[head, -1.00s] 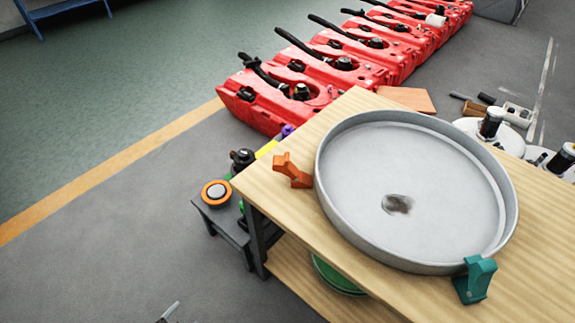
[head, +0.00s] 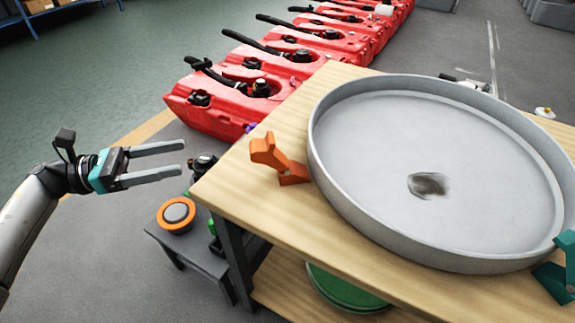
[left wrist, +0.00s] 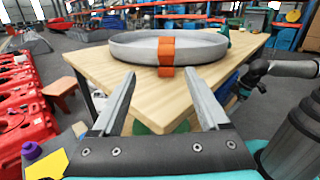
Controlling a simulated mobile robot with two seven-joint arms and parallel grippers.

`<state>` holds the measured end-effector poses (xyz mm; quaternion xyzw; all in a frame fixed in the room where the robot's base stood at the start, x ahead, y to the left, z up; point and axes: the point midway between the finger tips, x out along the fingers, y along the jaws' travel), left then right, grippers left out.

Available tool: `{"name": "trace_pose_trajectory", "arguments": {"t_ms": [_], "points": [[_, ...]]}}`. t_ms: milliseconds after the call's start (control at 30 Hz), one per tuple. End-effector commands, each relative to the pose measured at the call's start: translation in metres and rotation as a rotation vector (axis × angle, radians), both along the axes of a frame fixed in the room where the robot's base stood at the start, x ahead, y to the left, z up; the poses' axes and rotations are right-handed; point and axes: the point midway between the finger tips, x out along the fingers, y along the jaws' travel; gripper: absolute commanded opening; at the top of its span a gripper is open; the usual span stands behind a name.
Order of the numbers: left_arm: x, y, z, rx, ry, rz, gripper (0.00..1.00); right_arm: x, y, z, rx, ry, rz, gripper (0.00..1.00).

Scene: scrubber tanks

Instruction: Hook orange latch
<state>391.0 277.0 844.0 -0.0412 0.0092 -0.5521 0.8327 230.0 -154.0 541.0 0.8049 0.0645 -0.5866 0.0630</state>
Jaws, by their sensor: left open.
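The orange latch (head: 277,160) stands on the wooden table at the left edge of the round grey tank lid or pan (head: 435,180). It also shows in the left wrist view (left wrist: 166,55), straight ahead between the fingers and some way beyond them. My left gripper (head: 182,160) is open and empty, to the left of the latch and apart from it. Its two fingers point toward the table in the left wrist view (left wrist: 163,95). A teal latch (head: 560,268) sits at the pan's lower right edge. My right gripper is not seen clearly in any view.
The wooden table (head: 240,200) has bare top around the orange latch. A small dark stool (head: 200,245) with an orange-rimmed round object (head: 176,214) stands beside it. Red tanks (head: 240,90) line up behind. A green round item (head: 345,290) lies on the lower shelf.

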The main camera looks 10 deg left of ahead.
Motion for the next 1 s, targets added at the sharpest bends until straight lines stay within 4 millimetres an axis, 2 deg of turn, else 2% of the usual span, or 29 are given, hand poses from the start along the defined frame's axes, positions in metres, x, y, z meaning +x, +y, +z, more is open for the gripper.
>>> {"name": "trace_pose_trajectory", "arguments": {"t_ms": [133,267,800,1000], "points": [[-0.007,-0.004,0.000,0.057,-0.062,-0.051,0.78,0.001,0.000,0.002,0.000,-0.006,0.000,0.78],[-0.004,-0.015,0.001,0.061,-0.067,-0.056,0.78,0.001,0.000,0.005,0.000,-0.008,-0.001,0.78],[0.034,-0.117,0.001,0.056,-0.065,-0.053,0.78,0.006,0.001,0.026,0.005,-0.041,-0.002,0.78],[0.042,-0.139,0.001,0.055,-0.063,-0.051,0.78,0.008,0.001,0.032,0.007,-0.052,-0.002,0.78]]}}
